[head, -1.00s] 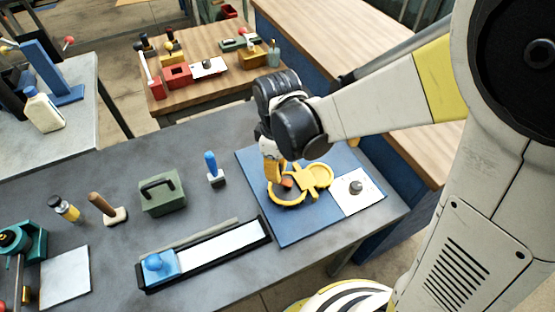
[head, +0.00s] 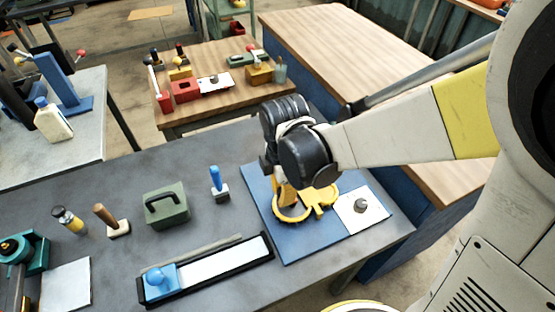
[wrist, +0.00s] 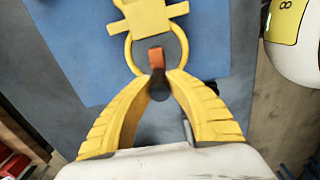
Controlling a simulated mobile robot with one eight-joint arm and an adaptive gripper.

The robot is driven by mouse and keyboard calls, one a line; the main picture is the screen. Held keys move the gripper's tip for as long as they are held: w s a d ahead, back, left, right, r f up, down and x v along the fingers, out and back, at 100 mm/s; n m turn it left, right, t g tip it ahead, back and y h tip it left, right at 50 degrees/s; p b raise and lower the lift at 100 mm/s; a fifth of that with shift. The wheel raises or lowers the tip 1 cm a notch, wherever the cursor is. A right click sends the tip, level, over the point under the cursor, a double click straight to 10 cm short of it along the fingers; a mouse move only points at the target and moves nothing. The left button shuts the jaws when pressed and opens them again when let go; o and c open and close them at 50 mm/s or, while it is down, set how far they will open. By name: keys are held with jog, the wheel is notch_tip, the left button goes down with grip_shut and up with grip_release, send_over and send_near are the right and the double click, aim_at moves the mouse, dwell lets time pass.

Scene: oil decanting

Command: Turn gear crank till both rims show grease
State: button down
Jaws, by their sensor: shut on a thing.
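The yellow gear piece with its two rims (head: 322,199) lies on a blue mat (head: 305,246) on the grey bench. Its near rim (head: 290,217) shows as an open ring; my wrist partly hides the far one. In the wrist view, one yellow ring (wrist: 182,42) and the yellow middle block (wrist: 146,20) show. In the head view my gripper (head: 284,197) is over the near rim. I cannot make out grease on either rim.
A white plate with a grey knob (head: 360,205) is right of the gear. A blue-handled tool (head: 217,184), a green box (head: 167,203) and a long black tray (head: 208,287) stand to the left. The bare bench lies between them.

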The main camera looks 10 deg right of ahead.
dwell(0.3)
jog(key=c, duration=1.2)
grip_release()
jog(key=shift+c, duration=0.2)
notch_tip(320, 180, up, 12)
